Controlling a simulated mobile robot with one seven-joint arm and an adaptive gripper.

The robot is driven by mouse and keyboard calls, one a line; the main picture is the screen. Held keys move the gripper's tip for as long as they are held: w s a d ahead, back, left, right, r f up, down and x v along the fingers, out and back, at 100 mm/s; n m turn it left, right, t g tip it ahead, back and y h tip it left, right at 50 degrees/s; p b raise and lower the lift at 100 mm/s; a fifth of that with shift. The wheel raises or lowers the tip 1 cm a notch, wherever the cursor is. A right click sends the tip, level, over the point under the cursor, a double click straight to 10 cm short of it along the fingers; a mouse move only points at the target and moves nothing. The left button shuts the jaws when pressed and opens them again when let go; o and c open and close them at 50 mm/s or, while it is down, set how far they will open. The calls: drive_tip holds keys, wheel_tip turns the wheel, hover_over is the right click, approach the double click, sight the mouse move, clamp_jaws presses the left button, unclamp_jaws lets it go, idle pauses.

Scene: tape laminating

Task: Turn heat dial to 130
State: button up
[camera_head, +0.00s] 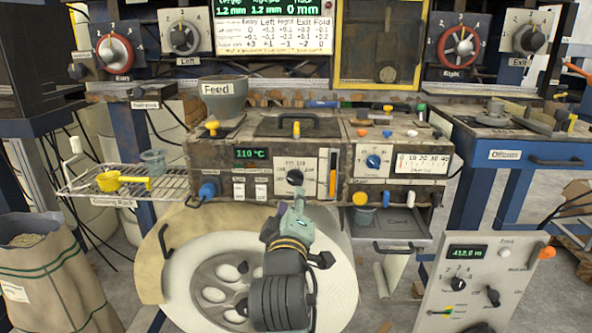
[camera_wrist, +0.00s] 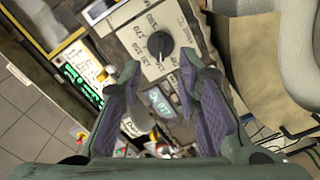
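The heat dial (camera_head: 295,177) is a black knob on a pale plate with temperature numbers, on the front of the central machine. In the wrist view the black knob (camera_wrist: 156,42) sits beyond the fingertips, its white mark pointing toward the lower part of the picture. The green heat display (camera_head: 252,153) left of the dial reads 110 °C. My gripper (camera_head: 300,203) is just below and in front of the dial. In the wrist view my gripper (camera_wrist: 162,75) is open and empty, with its purple-padded fingers spread. Neither finger appears to touch the knob.
White switches (camera_head: 250,190) sit left of the dial, and an orange-marked slider (camera_head: 333,175) stands close to its right. A blue knob (camera_head: 373,161) is further right. An open drawer (camera_head: 400,230) juts out at lower right.

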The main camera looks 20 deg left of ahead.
sight(296, 183)
drive_tip(key=p+x, duration=0.1)
drive_tip(key=x, duration=0.7)
drive_tip(key=shift+w+a+f, duration=0.1)
drive_tip(key=shift+w, duration=0.1)
clamp_jaws()
